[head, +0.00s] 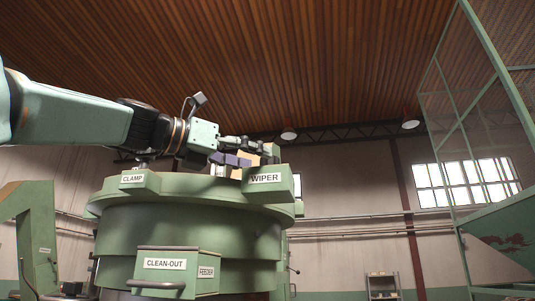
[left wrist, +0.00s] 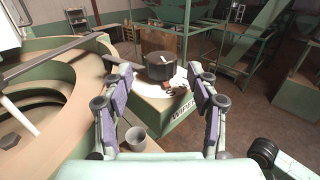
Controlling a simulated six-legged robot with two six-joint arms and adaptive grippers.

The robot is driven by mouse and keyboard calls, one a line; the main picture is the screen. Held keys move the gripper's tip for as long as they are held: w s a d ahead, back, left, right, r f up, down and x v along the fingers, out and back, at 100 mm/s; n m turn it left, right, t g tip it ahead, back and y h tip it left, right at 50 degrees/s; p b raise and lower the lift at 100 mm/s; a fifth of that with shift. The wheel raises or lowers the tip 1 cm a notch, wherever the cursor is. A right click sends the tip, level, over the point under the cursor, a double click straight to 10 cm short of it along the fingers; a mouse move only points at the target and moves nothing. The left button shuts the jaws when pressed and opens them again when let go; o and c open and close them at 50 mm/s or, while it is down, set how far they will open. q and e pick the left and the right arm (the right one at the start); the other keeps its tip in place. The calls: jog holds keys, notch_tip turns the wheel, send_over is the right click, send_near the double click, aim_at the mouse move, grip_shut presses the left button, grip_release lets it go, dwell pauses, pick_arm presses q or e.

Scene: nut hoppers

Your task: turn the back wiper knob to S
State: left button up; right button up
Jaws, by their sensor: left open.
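The wiper knob (left wrist: 160,66) is a dark round knob with a pale pointer mark on top, slanting to the upper right in the left wrist view. It stands on a white dial plate (left wrist: 177,92) on a green box marked WIPER (left wrist: 182,118). The dial letters are too small to read. In the head view the WIPER box (head: 268,180) is on the machine's rim; I cannot make out the knob there. My left gripper (left wrist: 157,70) is open, its fingers on either side of the knob in the picture; contact is not clear. It also shows in the head view (head: 250,154). My right gripper is out of view.
The round green machine (head: 180,240) also carries a CLAMP box (head: 133,180) and a CLEAN-OUT box (head: 165,264) with a handle. A grey cup-like part (left wrist: 136,137) sits below the left finger. A mesh-panelled green frame (head: 470,120) stands at the right.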

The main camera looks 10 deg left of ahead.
aim_at(262, 161)
pick_arm(q)
jog(key=p+x, duration=0.3)
jog(key=x, duration=0.1)
jog(key=shift+s+d, duration=0.1)
jog(key=shift+d, duration=0.05)
jog(key=shift+w+f, duration=0.1)
jog(key=shift+w, duration=0.15)
jog(key=shift+w+d, duration=0.1)
jog(key=shift+d, duration=0.1)
jog(key=shift+c, duration=0.4)
jog(key=c, duration=0.3)
grip_shut()
